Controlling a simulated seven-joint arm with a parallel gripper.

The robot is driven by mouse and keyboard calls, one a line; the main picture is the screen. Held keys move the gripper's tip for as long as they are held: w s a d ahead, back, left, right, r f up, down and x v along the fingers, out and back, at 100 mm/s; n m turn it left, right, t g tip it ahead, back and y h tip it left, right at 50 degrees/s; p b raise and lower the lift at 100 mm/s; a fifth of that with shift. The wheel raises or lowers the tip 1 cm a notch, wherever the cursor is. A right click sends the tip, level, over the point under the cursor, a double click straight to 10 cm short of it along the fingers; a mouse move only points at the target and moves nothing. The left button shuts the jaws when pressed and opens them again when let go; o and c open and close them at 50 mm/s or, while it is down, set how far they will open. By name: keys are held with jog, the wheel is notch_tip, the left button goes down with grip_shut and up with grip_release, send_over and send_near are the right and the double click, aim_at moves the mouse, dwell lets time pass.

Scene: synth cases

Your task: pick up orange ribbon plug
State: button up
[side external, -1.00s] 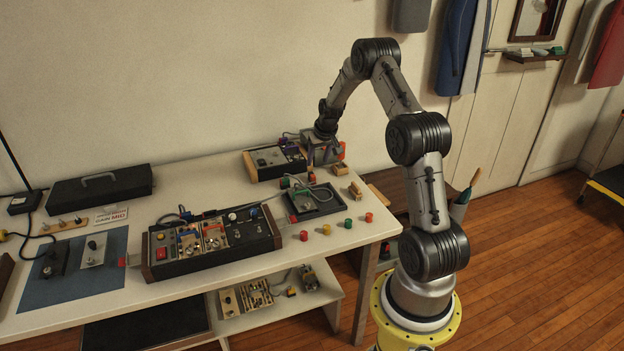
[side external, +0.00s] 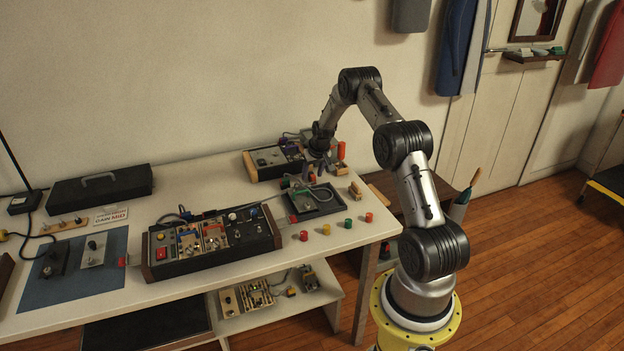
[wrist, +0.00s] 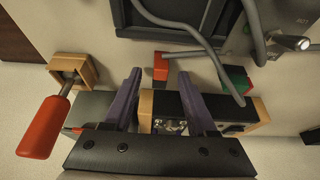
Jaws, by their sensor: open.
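A small red-orange block (wrist: 161,66), which looks like the ribbon plug, lies on the bench by one end of a grey cable (wrist: 190,54). I cannot tell for sure that they are joined. My gripper (wrist: 160,78) is open, its two purple fingers pointing toward the block. In the wrist view the block shows between and just beyond the fingertips, with nothing held. In the side view my gripper (side external: 314,170) hangs over the back right of the bench and partly hides that area.
A red-and-green block (wrist: 237,82) sits to the right. A dark tray (side external: 322,207) with cable lies nearby. A red-handled tool (wrist: 43,127) stands in a wooden holder (wrist: 85,68). A synth case (side external: 262,165) is behind; a larger one (side external: 180,262) is at front left.

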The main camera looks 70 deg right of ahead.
grip_shut()
dwell(0.4)
